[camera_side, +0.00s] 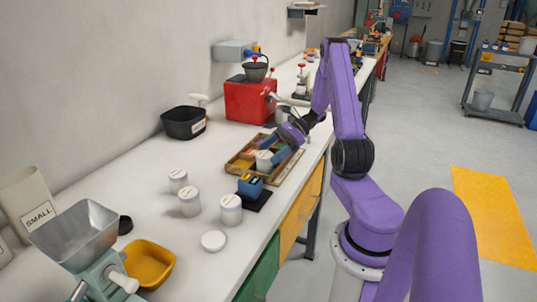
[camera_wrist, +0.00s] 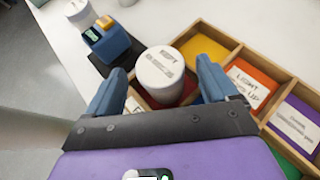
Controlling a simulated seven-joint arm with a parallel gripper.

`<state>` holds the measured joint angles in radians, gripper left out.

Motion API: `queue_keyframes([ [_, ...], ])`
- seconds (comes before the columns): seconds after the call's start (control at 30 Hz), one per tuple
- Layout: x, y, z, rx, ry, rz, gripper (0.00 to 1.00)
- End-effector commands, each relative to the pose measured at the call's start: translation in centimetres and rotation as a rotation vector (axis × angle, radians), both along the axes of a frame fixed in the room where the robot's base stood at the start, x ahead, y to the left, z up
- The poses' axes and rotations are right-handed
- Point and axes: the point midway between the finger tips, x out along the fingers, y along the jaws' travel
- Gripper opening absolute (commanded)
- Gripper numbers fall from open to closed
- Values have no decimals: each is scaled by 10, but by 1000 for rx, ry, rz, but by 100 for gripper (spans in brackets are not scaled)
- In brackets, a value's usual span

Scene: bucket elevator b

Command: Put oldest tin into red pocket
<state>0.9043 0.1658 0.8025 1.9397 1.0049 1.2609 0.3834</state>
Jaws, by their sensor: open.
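A white lidded tin (camera_wrist: 163,70) with small, hard-to-read print on its lid stands in a wooden sorting tray (camera_wrist: 227,68). The red pocket (camera_wrist: 188,92) shows beside and beneath the tin, which appears to stand in it. The tin also shows in the side view (camera_side: 264,160). My gripper (camera_wrist: 160,80) is open, with one blue finger on each side of the tin; I cannot tell whether they touch it. In the side view, more white tins stand left of the tray: one at the back (camera_side: 178,181), one in the middle (camera_side: 190,203) and one in front (camera_side: 231,211).
Other pockets are yellow (camera_wrist: 205,50), orange (camera_wrist: 250,82) and purple (camera_wrist: 297,122), the last two holding labels. A blue device (camera_side: 250,186) stands on a black pad beside the tray. A white lid (camera_side: 213,240), yellow bowl (camera_side: 150,264) and black bin (camera_side: 184,123) are on the bench.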

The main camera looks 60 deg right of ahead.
Motion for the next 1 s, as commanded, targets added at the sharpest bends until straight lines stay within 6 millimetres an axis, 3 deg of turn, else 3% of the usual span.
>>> queue_keyframes([
  [0.4,-44,-57,39,-3,-1,-3,86],
  [0.67,-54,-70,50,-5,0,9,86],
  [0.77,-46,-57,54,-28,3,72,86],
  [0.83,-36,-37,57,-62,5,161,86],
  [1.0,-11,34,66,-190,-6,477,86],
])
